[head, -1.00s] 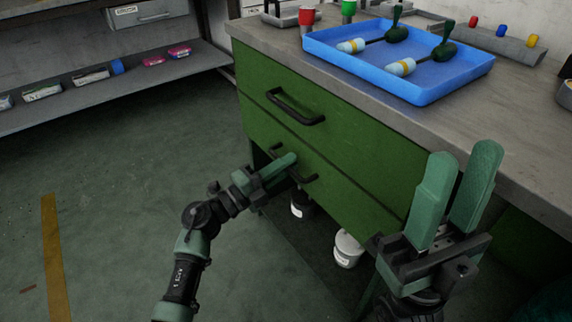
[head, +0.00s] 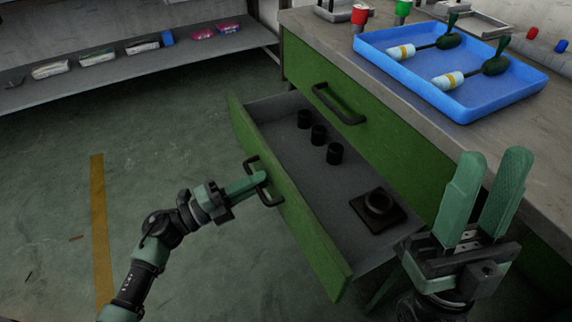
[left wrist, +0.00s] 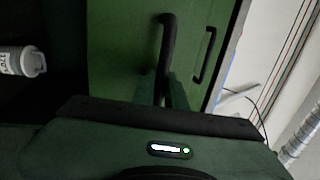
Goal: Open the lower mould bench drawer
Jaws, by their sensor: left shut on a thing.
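The lower mould bench drawer (head: 291,203) is pulled well out from the green bench, and its inside shows in the head view. My left gripper (head: 254,184) is shut on its black handle (head: 270,199). The left wrist view shows the handle (left wrist: 167,45) between my left fingers (left wrist: 164,88). The upper drawer (head: 381,139) is closed. My right gripper (head: 490,195) is open and empty, raised in front of the bench at right.
A blue tray (head: 519,100) with two socket-like parts with green handles stands on the bench top. A low shelf (head: 110,75) with packages is at back left. The floor left of the drawer is clear.

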